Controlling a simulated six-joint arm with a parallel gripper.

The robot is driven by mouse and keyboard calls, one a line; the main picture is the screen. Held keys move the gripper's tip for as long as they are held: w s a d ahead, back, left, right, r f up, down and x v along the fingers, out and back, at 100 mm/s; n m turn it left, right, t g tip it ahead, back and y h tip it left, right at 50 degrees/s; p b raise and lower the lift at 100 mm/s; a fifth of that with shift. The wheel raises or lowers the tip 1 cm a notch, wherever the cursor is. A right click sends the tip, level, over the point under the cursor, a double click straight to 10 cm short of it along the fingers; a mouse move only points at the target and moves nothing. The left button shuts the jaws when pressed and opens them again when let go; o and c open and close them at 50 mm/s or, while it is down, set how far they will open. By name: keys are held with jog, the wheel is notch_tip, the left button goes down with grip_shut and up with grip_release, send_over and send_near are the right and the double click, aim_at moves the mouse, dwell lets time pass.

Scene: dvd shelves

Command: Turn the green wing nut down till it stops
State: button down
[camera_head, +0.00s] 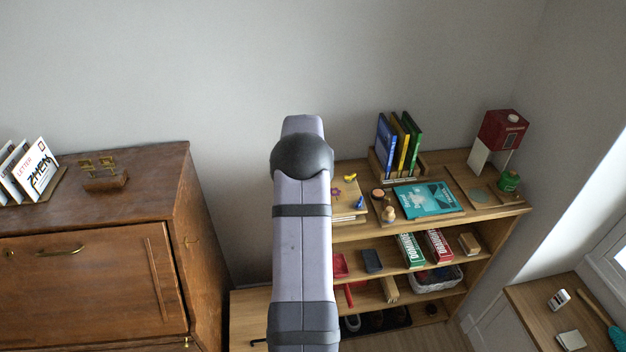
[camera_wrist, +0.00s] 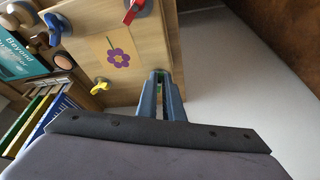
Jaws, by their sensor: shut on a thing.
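In the wrist view my gripper (camera_wrist: 161,76) is shut at the corner of a light wooden board, with a bit of green (camera_wrist: 160,86), the green wing nut, between its fingers. The fingers hide most of the nut, and its height on its bolt cannot be told. The board (camera_wrist: 142,78) bears a purple flower picture. In the head view the board (camera_head: 345,215) shows partly beside my arm, which hides the gripper and the green nut.
A yellow wing nut (camera_wrist: 100,86), a blue one (camera_wrist: 53,29) and a red one (camera_wrist: 133,11) stand on the board's other corners. Upright books (camera_head: 384,145) and a teal book (camera_head: 430,199) are near on the shelf top. Pale wall lies beyond the board.

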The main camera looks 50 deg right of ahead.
jog(key=m+b, duration=0.1)
jog(key=w+m+g+b, duration=0.1)
jog(key=m, duration=0.1)
jog(key=shift+a+f, duration=0.1)
jog(key=shift+f, duration=0.05)
jog(key=m+g, duration=0.1)
jog(key=m, duration=0.2)
jog(key=shift+w, duration=0.15)
jog(key=m+p, duration=0.1)
jog(key=m+g, duration=0.1)
jog(key=shift+w+r+m+p, duration=0.2)
jog(key=shift+r+m+p, duration=0.1)
jog(key=shift+p, duration=0.05)
jog(key=shift+w+m+g+p, duration=0.1)
jog(key=shift+m+g+p, duration=0.4)
jog(key=shift+m+p, duration=0.35)
jog(key=shift+w+f+m+y+p, duration=0.15)
jog(key=shift+m+p, duration=0.25)
jog(key=shift+p, duration=0.4)
jog(key=shift+s+m+y+p, duration=0.15)
jog(key=shift+m+p, duration=0.2)
jog(key=shift+p, duration=0.4)
jog(key=shift+w+d+g, duration=0.15)
jog(key=shift+d+g, duration=0.05)
jog(key=shift+g, duration=0.1)
jog(key=c, duration=1.9)
grip_release()
